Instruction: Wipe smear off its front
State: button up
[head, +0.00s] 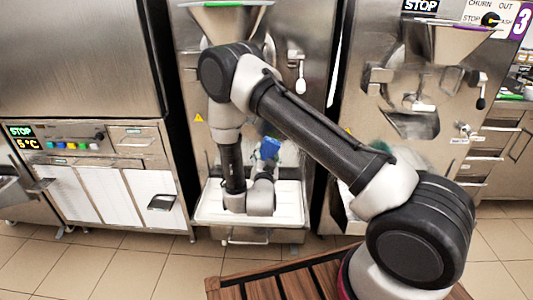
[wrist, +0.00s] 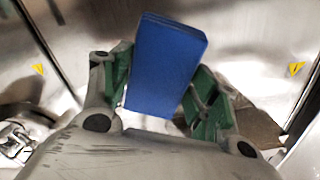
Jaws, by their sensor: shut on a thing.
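My gripper (wrist: 160,85), with green finger pads, is shut on a blue block-like sponge (wrist: 168,62). The sponge (head: 270,148) also shows in the head view, low in front of the middle batch freezer's steel front (head: 295,115). The front (wrist: 235,40) fills the background of the wrist view, bright with reflections. I cannot tell whether the sponge touches it. No smear can be made out for certain. A brown patch (wrist: 258,130) shows beside the right finger, and I cannot tell what it is. My arm hides part of the front.
A white drip tray (head: 210,205) juts out below the middle front. A steel cabinet (head: 80,130) with a control strip stands at left. A second freezer (head: 400,75) with a spout and levers stands at right. Tiled floor (head: 120,262) is clear at front left.

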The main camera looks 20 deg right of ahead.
jog(key=shift+s+a, duration=0.1)
jog(key=shift+s, duration=0.15)
dwell(0.3)
send_near(267, 134)
jog(key=shift+d+x, duration=0.2)
jog(key=shift+x, duration=1.85)
jog(key=shift+x, duration=0.95)
jog(key=shift+d, duration=0.1)
jog(key=shift+s+d, duration=0.3)
jog(key=shift+d, duration=0.65)
jog(key=shift+s+d, duration=0.3)
jog(key=shift+d, duration=0.6)
jog(key=shift+w+a+r, duration=0.1)
jog(key=shift+w+a, duration=0.2)
jog(key=shift+a, duration=0.35)
jog(key=shift+w+a, duration=0.25)
jog(key=shift+a, duration=0.4)
jog(key=shift+w+a, duration=0.3)
jog(key=shift+a, duration=0.35)
jog(key=shift+c, duration=0.3)
